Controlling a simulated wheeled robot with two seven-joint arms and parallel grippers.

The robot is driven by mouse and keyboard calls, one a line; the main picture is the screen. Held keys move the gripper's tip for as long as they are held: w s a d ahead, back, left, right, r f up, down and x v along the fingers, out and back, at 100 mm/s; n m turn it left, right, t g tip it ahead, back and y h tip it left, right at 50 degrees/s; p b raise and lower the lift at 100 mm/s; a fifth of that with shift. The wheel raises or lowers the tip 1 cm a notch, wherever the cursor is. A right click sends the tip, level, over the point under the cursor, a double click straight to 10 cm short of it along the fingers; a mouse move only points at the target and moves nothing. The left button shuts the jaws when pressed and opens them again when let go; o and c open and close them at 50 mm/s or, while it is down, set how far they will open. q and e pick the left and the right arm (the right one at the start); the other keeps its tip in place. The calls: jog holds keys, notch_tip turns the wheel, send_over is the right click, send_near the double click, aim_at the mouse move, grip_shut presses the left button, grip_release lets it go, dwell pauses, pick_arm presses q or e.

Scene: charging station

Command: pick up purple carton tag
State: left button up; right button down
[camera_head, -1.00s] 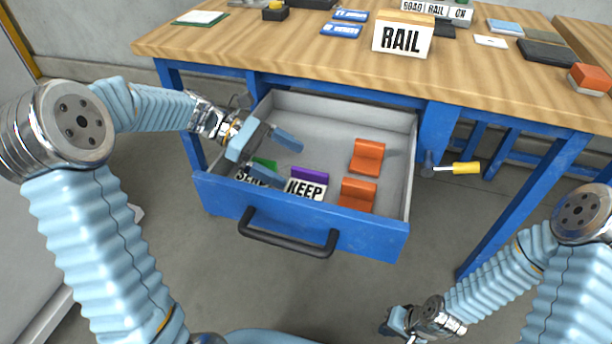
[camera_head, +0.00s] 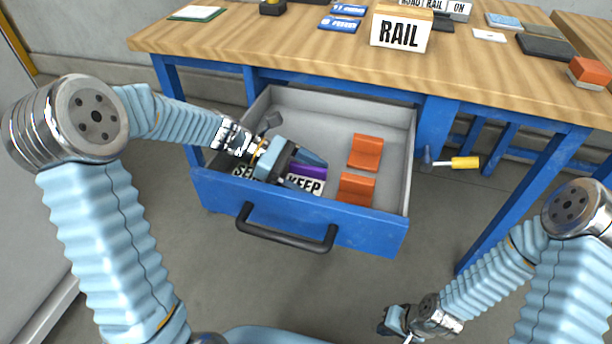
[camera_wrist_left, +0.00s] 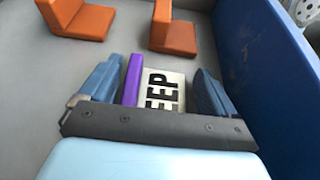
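The purple carton tag (camera_head: 309,179) has a purple strip and a white face with black lettering reading KEEP. It lies in the open drawer near the front wall. In the left wrist view the tag (camera_wrist_left: 160,90) sits between the two blue fingers. My left gripper (camera_head: 308,172) is open around it, and the fingers look slightly apart from it on both sides. Part of the tag is hidden by the gripper. My right gripper (camera_head: 393,327) hangs low at the bottom of the head view, too small to tell open or shut.
The blue drawer (camera_head: 290,213) has a black handle. Another tag (camera_head: 243,171) lies left, mostly hidden by my gripper. Two orange holders (camera_head: 365,152) and (camera_wrist_left: 176,30) lie to the right. A wooden-topped table (camera_head: 300,50) overhangs the drawer's back. A RAIL block (camera_head: 401,32) stands on it.

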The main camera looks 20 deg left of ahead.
pick_arm(q)
jog(key=c, duration=0.8)
